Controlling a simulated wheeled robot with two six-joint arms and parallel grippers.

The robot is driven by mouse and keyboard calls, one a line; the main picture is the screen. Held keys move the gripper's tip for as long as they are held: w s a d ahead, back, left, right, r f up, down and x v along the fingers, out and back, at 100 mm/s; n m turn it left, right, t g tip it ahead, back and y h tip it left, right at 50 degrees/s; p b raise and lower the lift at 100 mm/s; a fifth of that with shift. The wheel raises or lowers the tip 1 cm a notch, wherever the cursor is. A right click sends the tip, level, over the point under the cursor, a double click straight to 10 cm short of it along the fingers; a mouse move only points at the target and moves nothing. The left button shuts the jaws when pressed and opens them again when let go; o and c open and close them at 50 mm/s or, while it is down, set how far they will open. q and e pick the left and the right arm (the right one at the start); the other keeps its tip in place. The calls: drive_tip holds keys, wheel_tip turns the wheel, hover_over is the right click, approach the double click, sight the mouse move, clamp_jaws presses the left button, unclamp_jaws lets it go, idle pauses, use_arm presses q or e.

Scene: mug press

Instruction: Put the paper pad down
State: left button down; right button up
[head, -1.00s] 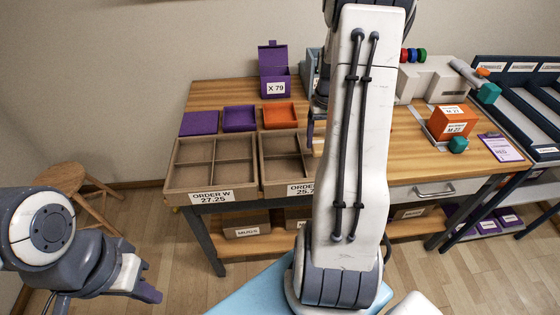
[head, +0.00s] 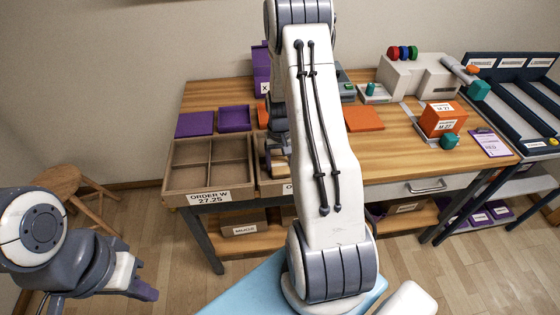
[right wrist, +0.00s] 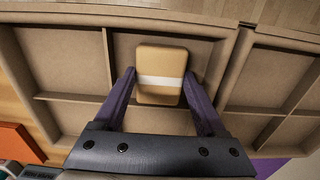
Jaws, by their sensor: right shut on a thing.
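The paper pad (right wrist: 161,95) is a tan block with a white band, seen in the right wrist view. My right gripper (right wrist: 160,75) has its two purple fingers on either side of the pad and is shut on it. The pad shows over one compartment of a brown divided order tray (right wrist: 108,62); I cannot tell whether it touches the tray floor. In the head view my right arm hides most of this tray and gripper. My left gripper (head: 145,290) is low at the left, away from the table; its opening cannot be made out.
A second divided tray labelled ORDER W (head: 209,197) stands beside it. Behind are a purple lid (head: 195,124) and a purple bin (head: 234,119). To the right are an orange panel (head: 364,118), a grey-white machine (head: 417,75) and an orange box (head: 442,118). The table's front right is clear.

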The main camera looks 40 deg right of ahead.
sight(280, 165)
drive_tip(key=shift+f, duration=0.1)
drive_tip(key=shift+f, duration=0.15)
drive_tip(key=o, duration=1.2)
drive_tip(key=shift+o, duration=0.2)
drive_tip(key=shift+r, duration=0.2)
wheel_tip(280, 165, up, 12)
drive_tip(key=b, duration=0.1)
drive_tip(key=a+r+n, duration=0.4)
drive_tip(key=a, duration=0.9)
drive_tip(key=s+a+r+n, duration=0.25)
drive_tip(key=s+a, duration=0.25)
drive_tip(key=a, duration=0.3)
drive_tip(key=s+a+r+n, duration=0.1)
drive_tip(key=s+a+n, duration=0.25)
drive_tip(key=a, duration=0.45)
drive_tip(key=s+a+n+y, duration=0.1)
drive_tip(key=s+a+n, duration=0.2)
drive_tip(key=s, duration=0.9)
drive_tip(key=shift+s+a+r+n, duration=0.25)
drive_tip(key=shift+s+a+n, duration=0.15)
drive_tip(key=shift+a, duration=0.55)
